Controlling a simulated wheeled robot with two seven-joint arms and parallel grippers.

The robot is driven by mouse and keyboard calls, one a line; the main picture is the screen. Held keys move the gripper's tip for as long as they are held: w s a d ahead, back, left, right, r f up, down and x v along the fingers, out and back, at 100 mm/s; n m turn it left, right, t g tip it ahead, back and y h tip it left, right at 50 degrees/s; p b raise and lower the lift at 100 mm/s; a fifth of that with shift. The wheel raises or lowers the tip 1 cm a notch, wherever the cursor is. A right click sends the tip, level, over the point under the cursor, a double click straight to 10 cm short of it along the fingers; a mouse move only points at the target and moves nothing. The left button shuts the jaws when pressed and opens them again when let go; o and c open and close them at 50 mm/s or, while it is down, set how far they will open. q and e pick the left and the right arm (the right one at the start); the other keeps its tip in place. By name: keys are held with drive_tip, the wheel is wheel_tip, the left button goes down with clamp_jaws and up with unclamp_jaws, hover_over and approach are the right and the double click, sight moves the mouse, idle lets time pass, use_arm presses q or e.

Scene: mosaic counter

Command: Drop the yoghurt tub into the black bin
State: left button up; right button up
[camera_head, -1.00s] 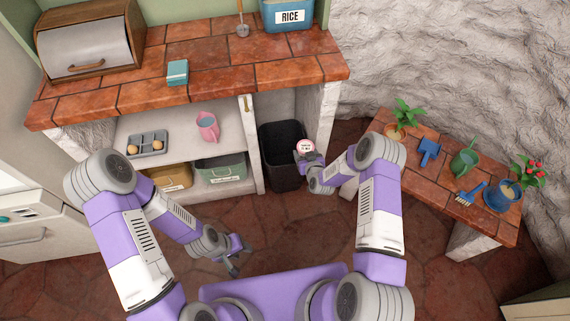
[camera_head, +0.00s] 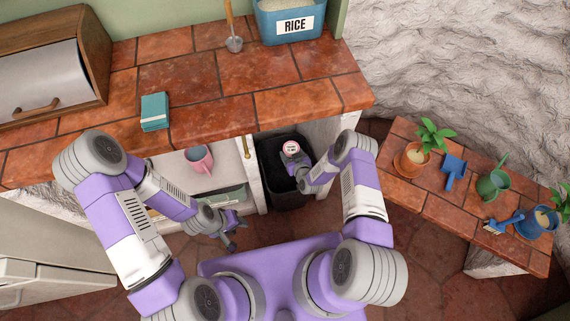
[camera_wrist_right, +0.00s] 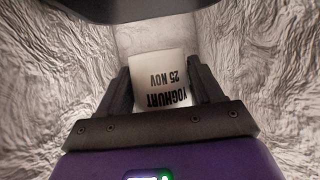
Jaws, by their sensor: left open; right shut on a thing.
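The yoghurt tub (camera_head: 291,147) is small and white with a pinkish-red top in the head view. In the right wrist view the tub (camera_wrist_right: 160,82) shows printed lettering, upside down, between both fingers. My right gripper (camera_head: 297,160) is shut on it and holds it over the opening of the black bin (camera_head: 286,198). The bin stands on the floor beside the shelf unit, under the counter's overhang, partly hidden by my right arm. My left gripper (camera_head: 235,236) is open and empty, low in front of the shelves.
A tiled counter (camera_head: 200,75) holds a bread box (camera_head: 50,65), a teal box (camera_head: 155,111) and a rice bin (camera_head: 291,24). A low tiled bench (camera_head: 400,190) with plants and garden tools is at the right.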

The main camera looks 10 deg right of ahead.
drive_tip(key=shift+w, duration=0.25)
drive_tip(key=shift+f, duration=0.2)
drive_tip(key=shift+s+f+b, duration=0.15)
drive_tip(key=shift+f+b, duration=0.5)
drive_tip(key=shift+b, duration=0.1)
wheel_tip(320, 180, down, 4)
drive_tip(key=b, duration=0.3)
drive_tip(key=o, duration=1.2)
drive_tip(key=shift+o, duration=0.2)
